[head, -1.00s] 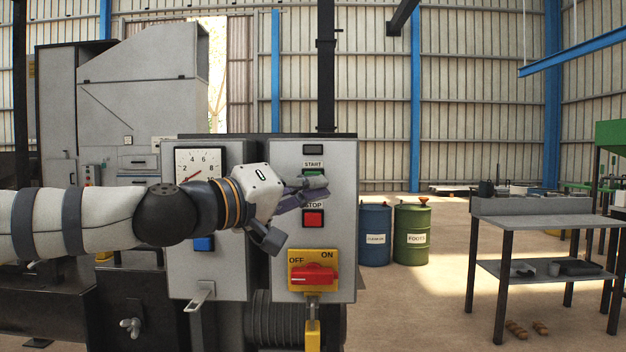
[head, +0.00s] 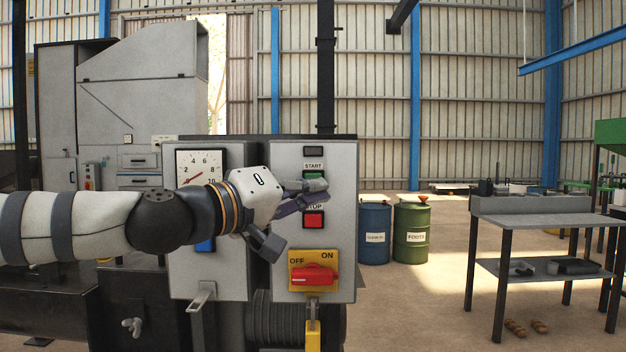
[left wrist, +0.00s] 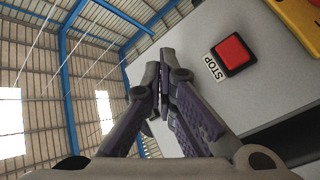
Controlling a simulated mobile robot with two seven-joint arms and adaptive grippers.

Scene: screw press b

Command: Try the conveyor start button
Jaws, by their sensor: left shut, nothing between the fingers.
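The green start button (head: 313,178) sits under a START label on the grey control box. My left gripper (head: 322,190) is shut and empty, its fingertips just in front of the box at the lower edge of the green button and partly covering it. I cannot tell whether they touch. In the left wrist view the shut fingers (left wrist: 160,85) hide the green button. The red stop button (head: 313,221) is just below the fingers, and it also shows in the left wrist view (left wrist: 234,54). My right gripper is not in view.
A red rotary switch (head: 314,275) on a yellow plate sits low on the same box, with a yellow padlock (head: 313,334) below it. A dial gauge (head: 198,168) is on the left box. Drums and a workbench (head: 545,207) stand well to the right.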

